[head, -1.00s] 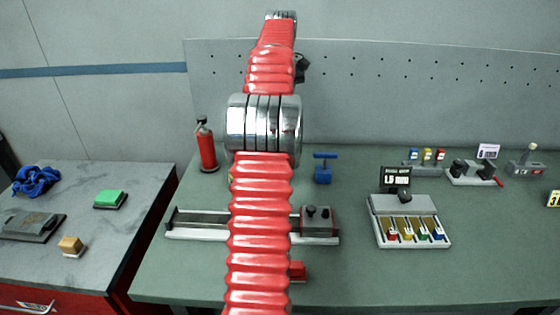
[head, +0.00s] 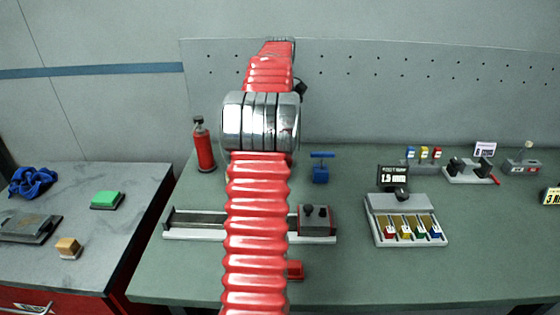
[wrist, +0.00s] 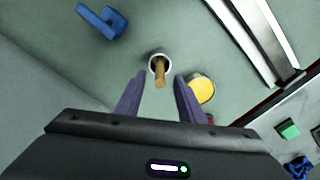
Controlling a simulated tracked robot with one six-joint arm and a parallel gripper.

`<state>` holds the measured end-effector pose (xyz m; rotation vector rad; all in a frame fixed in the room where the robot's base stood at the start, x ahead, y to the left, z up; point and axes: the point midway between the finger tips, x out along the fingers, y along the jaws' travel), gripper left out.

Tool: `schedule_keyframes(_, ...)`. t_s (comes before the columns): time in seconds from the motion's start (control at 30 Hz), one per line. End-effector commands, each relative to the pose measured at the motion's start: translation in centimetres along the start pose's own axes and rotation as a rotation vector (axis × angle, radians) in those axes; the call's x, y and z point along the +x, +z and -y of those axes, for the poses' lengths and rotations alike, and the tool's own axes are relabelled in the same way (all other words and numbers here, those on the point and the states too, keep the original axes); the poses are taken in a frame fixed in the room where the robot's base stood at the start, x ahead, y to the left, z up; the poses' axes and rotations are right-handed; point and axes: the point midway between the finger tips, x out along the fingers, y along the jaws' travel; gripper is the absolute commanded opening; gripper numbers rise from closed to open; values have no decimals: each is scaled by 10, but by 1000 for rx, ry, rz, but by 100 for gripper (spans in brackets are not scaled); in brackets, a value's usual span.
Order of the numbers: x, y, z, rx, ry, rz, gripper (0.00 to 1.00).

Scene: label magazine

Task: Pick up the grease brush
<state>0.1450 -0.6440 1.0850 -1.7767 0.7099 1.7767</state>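The grease brush (wrist: 160,74) seems to be the tan wooden handle standing in a small pale round cup (wrist: 151,65) in the wrist view. Its bristle end is hidden in the cup. My gripper (wrist: 160,80) is open and empty, with its two purple fingers pointing toward the cup, one to each side of the handle. I cannot tell how far the fingertips are above it. In the head view my red arm hides the brush, the cup and the gripper.
A round tin with a yellow top (wrist: 201,90) stands close beside the right finger. A blue T-handled tool (wrist: 103,22) lies farther off, also in the head view (head: 320,170).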

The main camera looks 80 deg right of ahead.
Motion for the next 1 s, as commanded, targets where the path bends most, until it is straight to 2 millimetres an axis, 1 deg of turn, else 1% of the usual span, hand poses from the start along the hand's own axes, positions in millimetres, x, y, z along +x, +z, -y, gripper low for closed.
schedule_keyframes(0.03,8,0,0,0,-1,2,36)
schedule_keyframes(0.1,16,1,0,1,-1,2,36)
schedule_keyframes(0.2,22,1,0,2,0,0,36)
schedule_keyframes(0.53,23,1,0,1,0,0,36)
schedule_keyframes(0.63,28,1,0,1,-1,1,36)
schedule_keyframes(0.77,43,1,0,1,-2,3,36)
schedule_keyframes(0.9,62,0,0,1,-2,2,36)
schedule_keyframes(1.0,71,1,0,1,-1,2,36)
